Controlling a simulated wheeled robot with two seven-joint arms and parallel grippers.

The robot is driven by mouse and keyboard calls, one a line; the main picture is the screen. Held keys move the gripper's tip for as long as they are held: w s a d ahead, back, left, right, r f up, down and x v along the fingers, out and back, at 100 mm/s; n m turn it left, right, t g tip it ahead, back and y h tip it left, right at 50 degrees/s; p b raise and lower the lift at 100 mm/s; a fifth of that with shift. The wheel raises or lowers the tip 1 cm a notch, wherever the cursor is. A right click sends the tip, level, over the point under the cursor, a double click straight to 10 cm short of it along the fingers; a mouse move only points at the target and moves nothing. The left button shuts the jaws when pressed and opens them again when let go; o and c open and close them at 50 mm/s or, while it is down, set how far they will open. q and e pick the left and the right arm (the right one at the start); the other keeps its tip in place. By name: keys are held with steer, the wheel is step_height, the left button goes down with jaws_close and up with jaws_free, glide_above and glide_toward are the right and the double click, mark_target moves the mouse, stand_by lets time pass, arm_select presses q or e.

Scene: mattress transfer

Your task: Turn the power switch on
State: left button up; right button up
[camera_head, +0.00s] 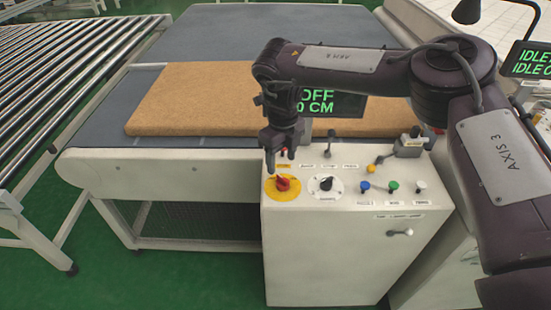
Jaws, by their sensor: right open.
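The white control box (330,262) stands in front of the conveyor. On its sloped top, at the left, is a red rotary switch (283,184) on a yellow round plate, likely the power switch. A black rotary knob (326,184) on a white plate sits to its right. My right gripper (281,152) points down, just above and behind the red switch in the picture. It is open, with nothing seen between its fingers. Whether it touches the box cannot be told. A dark display (347,105) reads "OFF" and "0 CM", partly hidden by my right arm. My left gripper is not in view.
Blue (364,185), green (392,187) and white (420,186) buttons and a yellow knob (371,168) sit right of the knobs. A brown mattress (195,98) lies on the grey conveyor (95,150). A roller conveyor (60,60) runs at left.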

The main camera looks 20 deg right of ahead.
mark_target(283, 178)
steer(key=shift+w+d+r, duration=0.15)
steer(key=shift+w+d, duration=0.1)
steer(key=shift+w, duration=0.1)
steer(key=shift+s, duration=0.2)
steer(key=shift+s+f+p, duration=0.6)
steer(key=shift+s+f, duration=0.15)
steer(key=shift+f, duration=0.25)
step_height(283, 178, down, 3)
steer(key=shift+w+r+p, duration=0.1)
steer(key=shift+p, duration=0.25)
steer(key=shift+w+f, duration=0.25)
steer(key=shift+f, duration=0.65)
steer(key=shift+s+f, duration=0.1)
steer(key=shift+f, duration=0.05)
steer(key=c, duration=0.5)
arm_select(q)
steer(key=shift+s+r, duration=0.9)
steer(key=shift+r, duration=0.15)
arm_select(e)
steer(key=c, duration=0.5)
